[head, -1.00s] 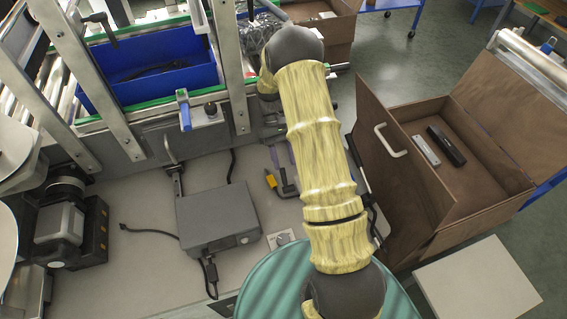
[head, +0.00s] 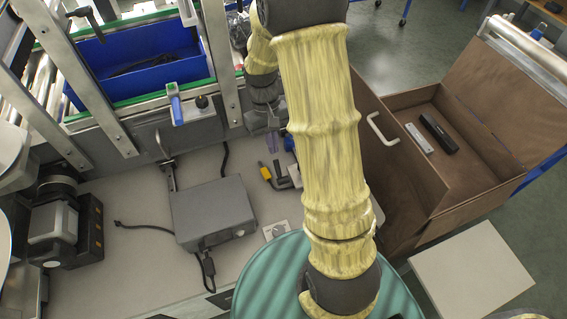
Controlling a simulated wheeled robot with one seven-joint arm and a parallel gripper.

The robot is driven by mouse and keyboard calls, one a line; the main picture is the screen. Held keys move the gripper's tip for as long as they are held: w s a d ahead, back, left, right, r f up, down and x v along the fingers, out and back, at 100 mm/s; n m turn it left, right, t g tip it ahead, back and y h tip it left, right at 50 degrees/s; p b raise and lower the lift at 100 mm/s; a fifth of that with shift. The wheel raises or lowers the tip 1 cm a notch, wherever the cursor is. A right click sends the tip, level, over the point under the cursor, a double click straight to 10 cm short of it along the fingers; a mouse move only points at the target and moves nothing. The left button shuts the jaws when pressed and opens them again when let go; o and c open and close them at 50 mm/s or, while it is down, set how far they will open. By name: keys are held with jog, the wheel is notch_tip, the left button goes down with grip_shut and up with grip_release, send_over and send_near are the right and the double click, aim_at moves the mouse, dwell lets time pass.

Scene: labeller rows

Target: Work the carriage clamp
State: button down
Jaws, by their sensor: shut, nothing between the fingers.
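The likely carriage clamp is a blue lever (head: 175,104) on a pale metal bracket, with a black knob (head: 201,101) beside it, at the front edge of the conveyor frame. My gripper (head: 272,146) points down to the right of the clamp, left of my yellow arm. Its fingers are together and hold nothing. It is apart from the blue lever. My arm hides part of the bench right of the gripper.
A blue bin (head: 150,69) sits behind the rails. Upright metal posts (head: 91,96) flank the clamp. A grey box (head: 213,212) with cables and a yellow-black tool (head: 267,173) lie on the bench.

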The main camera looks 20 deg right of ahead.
jog(key=s+a+r+m+t, duration=0.1)
jog(key=s+a+r+t, duration=0.1)
jog(key=s+r+t, duration=0.3)
jog(key=s+r, duration=0.1)
jog(key=s, duration=0.3)
jog(key=shift+a+r+t, duration=0.2)
jog(key=shift+r+t, duration=0.1)
jog(key=shift+r, duration=0.05)
jog(key=shift+s, duration=0.15)
